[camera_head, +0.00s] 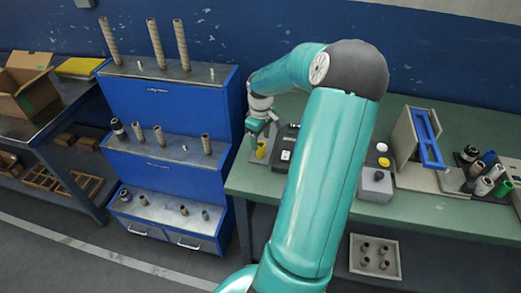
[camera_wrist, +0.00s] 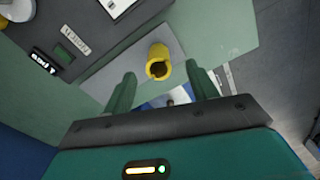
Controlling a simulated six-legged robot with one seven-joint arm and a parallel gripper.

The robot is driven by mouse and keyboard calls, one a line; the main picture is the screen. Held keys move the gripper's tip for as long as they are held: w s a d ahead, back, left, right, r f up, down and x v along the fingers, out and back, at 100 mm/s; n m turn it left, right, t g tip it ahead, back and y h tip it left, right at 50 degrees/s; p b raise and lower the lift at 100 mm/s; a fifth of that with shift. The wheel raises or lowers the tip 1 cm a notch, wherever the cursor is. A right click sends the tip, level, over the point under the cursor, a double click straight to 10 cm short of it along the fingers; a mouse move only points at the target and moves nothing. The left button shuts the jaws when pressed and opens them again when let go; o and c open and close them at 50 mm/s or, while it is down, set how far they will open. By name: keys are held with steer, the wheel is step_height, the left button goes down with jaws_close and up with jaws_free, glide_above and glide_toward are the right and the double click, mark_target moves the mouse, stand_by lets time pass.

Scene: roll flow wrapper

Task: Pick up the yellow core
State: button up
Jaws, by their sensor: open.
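The yellow core (camera_head: 261,149) stands near the left edge of the green table, below my gripper (camera_head: 256,135). In the wrist view the yellow core (camera_wrist: 159,54) is a short hollow tube on a grey plate (camera_wrist: 112,76), seen with its open end toward the camera. My gripper (camera_wrist: 160,92) is open. Its two green fingers lie to either side of the core in the picture, with the core a little beyond the fingertips. Nothing is between the fingers, and no contact with the core shows.
A dark machine with a display (camera_wrist: 62,50) stands close beside the core. The green table (camera_head: 243,183) ends just left of it. A blue stepped rack (camera_head: 165,100) with several brown cores stands to the left. A grey button box (camera_head: 375,185) and a blue-framed stand (camera_head: 425,138) are at the right.

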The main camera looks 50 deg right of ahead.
mark_target(261, 146)
step_height(261, 146, down, 6)
steer(key=shift+w+d+r, duration=0.1)
steer(key=c, duration=1)
steer(key=shift+c, duration=0.2)
